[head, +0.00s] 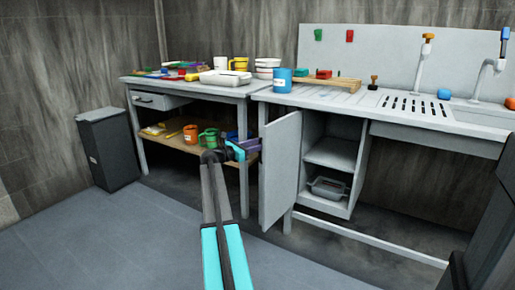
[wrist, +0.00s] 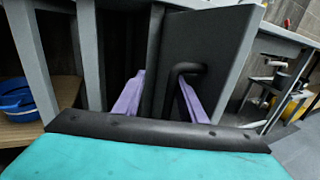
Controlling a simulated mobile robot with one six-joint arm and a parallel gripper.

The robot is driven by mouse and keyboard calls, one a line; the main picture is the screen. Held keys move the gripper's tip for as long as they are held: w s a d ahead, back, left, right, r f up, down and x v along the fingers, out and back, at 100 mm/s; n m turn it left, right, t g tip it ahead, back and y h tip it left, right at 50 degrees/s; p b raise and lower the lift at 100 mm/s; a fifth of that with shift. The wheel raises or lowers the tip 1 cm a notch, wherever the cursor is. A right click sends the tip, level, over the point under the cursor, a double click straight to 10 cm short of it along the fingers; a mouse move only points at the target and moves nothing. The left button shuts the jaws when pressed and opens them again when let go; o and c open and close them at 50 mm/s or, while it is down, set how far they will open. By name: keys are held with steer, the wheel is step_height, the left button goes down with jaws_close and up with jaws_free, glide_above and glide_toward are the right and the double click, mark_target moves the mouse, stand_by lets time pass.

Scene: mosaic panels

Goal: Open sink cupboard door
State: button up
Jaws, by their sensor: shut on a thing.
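The sink cupboard door (head: 280,170) is a grey panel standing swung open to the left of its cupboard (head: 331,155). Its face also shows in the wrist view (wrist: 212,48). The inside of the cupboard is visible, with a shelf. The black bent door handle (wrist: 180,76) lies between the purple fingers of my gripper (wrist: 161,84), which is shut on it. In the head view my gripper (head: 248,148) is at the left side of the door; the handle is hidden there.
A grey tub (head: 327,188) sits at the cupboard bottom. The left workbench (head: 190,90) has a lower shelf with cups close to my gripper. A dark bin (head: 108,148) stands by the left wall. The floor (head: 130,235) in front is clear. A blue bowl (wrist: 15,97) shows in the wrist view.

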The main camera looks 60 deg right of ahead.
steer(key=shift+w+a+r, duration=0.1)
steer(key=shift+w+r, duration=0.05)
steer(key=shift+w, duration=0.4)
steer(key=shift+c, duration=0.2)
steer(key=shift+a, duration=0.1)
steer(key=s+p+v, duration=0.1)
steer(key=p+v, duration=0.2)
steer(key=v, duration=1)
steer(key=shift+a, duration=0.25)
steer(key=shift+w, duration=0.1)
